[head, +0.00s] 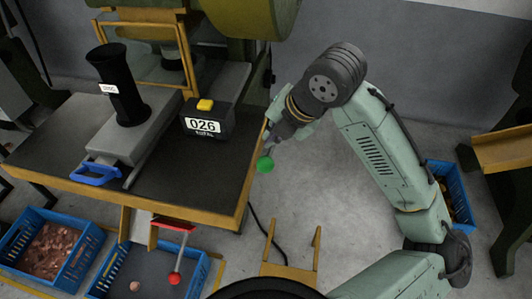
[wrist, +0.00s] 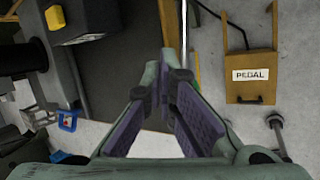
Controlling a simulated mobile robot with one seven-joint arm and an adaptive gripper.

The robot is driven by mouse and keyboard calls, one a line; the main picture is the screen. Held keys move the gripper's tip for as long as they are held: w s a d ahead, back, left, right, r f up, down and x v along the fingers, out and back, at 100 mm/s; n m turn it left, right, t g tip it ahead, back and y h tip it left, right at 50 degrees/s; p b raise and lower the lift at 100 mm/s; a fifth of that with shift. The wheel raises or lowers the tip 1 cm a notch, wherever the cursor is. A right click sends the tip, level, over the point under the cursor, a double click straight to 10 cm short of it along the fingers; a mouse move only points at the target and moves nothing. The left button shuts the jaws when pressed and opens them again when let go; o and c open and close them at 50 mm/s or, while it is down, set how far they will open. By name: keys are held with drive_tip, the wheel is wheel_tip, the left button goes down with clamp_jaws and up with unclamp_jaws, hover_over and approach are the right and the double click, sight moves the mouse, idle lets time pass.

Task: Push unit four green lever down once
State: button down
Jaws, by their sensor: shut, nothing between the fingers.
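The green lever knob (head: 265,164) is a round ball beside the right edge of the machine table in the head view. My gripper (head: 272,140) is just above the knob, pointing down. Whether it touches the knob cannot be told. In the wrist view my gripper (wrist: 178,75) has its fingertips together with nothing between them. No unit number four is readable.
A counter box (head: 206,122) reading 026 with a yellow button (head: 205,104) stands on the table (head: 190,175). A red-knobbed lever (head: 175,278) and blue crates (head: 98,236) are below. A pedal box (wrist: 252,75) is on the floor. Grey floor right of the knob is open.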

drive_tip(key=r+p, duration=0.1)
drive_tip(key=r, duration=0.1)
drive_tip(key=w+r+p, duration=0.1)
drive_tip(key=r, duration=0.1)
drive_tip(key=shift+w+d, duration=0.15)
drive_tip(key=shift+w, duration=0.05)
drive_tip(key=shift+f, duration=0.1)
idle(0.6)
